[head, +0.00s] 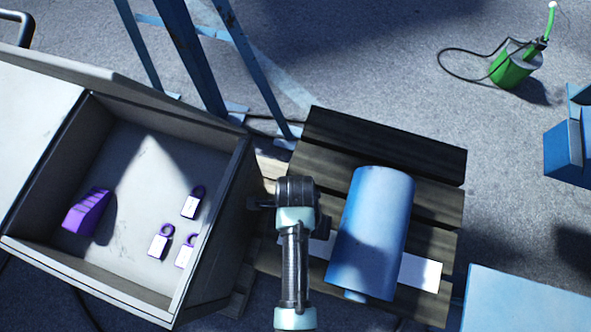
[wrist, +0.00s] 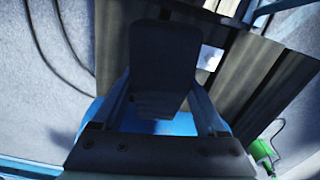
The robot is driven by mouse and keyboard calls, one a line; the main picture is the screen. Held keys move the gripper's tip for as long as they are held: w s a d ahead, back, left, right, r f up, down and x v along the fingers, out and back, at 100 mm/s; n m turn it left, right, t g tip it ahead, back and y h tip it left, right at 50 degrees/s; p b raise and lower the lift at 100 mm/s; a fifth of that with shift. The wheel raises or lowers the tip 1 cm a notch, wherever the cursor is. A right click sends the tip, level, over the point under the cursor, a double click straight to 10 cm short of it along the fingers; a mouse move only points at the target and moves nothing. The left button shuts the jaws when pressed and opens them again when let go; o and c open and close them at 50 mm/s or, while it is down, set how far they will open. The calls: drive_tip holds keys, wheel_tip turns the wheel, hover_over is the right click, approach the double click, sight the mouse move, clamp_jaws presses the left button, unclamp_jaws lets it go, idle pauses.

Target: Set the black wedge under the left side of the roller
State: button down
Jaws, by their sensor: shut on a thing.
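The blue roller (head: 373,225) lies on a dark wooden pallet (head: 440,200), across a white strip (head: 420,272). My gripper (wrist: 160,88) is shut on the black wedge (wrist: 165,50), which sits between its two fingers in the wrist view. Blue, apparently the roller (wrist: 170,124), shows below the wedge there. In the head view my wrist (head: 296,190) is just left of the roller, over the pallet's left part. It hides the fingers and the wedge, so I cannot tell whether the wedge touches the pallet or roller.
A grey open bin (head: 240,200) stands left of the pallet, holding a purple wedge (head: 88,212) and several purple padlocks (head: 192,203). A blue ladder (head: 205,60) stands behind. A green can (head: 514,66) and blue objects (head: 530,298) are to the right.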

drive_tip(key=shift+s+m, duration=0.55)
drive_tip(key=shift+m, duration=0.15)
drive_tip(key=shift+f, duration=0.15)
wheel_tip(320, 180, down, 9)
drive_tip(key=b, duration=0.9)
drive_tip(key=shift+r, duration=0.2)
drive_tip(key=shift+s+d+r, duration=0.15)
drive_tip(key=shift+d+r, duration=0.1)
drive_tip(key=shift+d, duration=0.05)
drive_tip(key=shift+s+d+f+p, duration=0.1)
drive_tip(key=shift+s+d+p, duration=0.25)
drive_tip(key=shift+d, duration=0.35)
drive_tip(key=shift+s+d+f+p, duration=0.1)
drive_tip(key=shift+d+p, duration=0.3)
drive_tip(key=shift+d, duration=0.3)
unclamp_jaws()
